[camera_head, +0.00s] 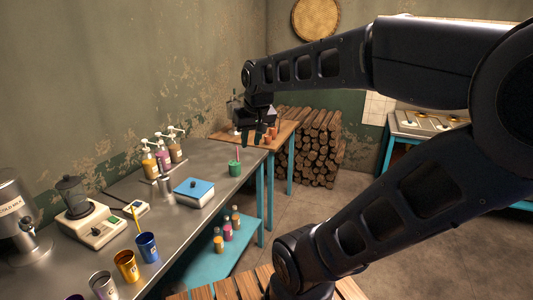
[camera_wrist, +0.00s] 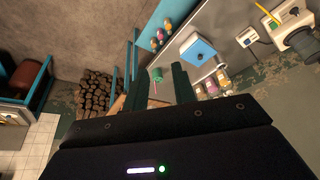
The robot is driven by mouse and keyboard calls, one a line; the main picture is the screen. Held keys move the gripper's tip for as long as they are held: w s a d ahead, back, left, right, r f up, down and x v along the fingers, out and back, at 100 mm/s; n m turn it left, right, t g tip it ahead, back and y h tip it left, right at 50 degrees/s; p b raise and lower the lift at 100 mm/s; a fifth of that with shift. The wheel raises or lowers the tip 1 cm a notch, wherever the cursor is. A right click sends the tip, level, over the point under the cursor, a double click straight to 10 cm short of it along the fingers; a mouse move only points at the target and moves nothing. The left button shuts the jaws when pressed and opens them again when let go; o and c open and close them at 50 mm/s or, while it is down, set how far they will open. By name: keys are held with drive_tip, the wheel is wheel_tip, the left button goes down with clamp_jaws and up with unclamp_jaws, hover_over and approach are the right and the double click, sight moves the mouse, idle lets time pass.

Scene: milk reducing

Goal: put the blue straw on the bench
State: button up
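I cannot make out a blue straw in either view. A green cup (camera_head: 235,168) with a thin pinkish straw stands near the right end of the grey metal bench (camera_head: 185,232). A blue cup (camera_head: 148,247) near the front has a yellow straw (camera_head: 136,219) leaning in it. My gripper (camera_head: 257,143) is above the bench's far end, its fingers pointing down. In the wrist view, its two dark fingers (camera_wrist: 155,85) are apart with nothing held between them. The green cup (camera_wrist: 156,75) shows beyond the gap between the fingers.
A blue-topped box (camera_head: 194,190), pump bottles (camera_head: 163,158), a small scale (camera_head: 137,208) and a blender (camera_head: 77,200) stand on the bench. Gold (camera_head: 126,266) and silver (camera_head: 103,286) cups are in front. Bottles (camera_head: 228,230) sit on the lower shelf. Stacked logs (camera_head: 310,145) are behind.

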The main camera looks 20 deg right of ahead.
drive_tip(key=s+d+f, duration=0.3)
drive_tip(key=s, duration=0.1)
drive_tip(key=shift+s, duration=0.4)
idle(0.9)
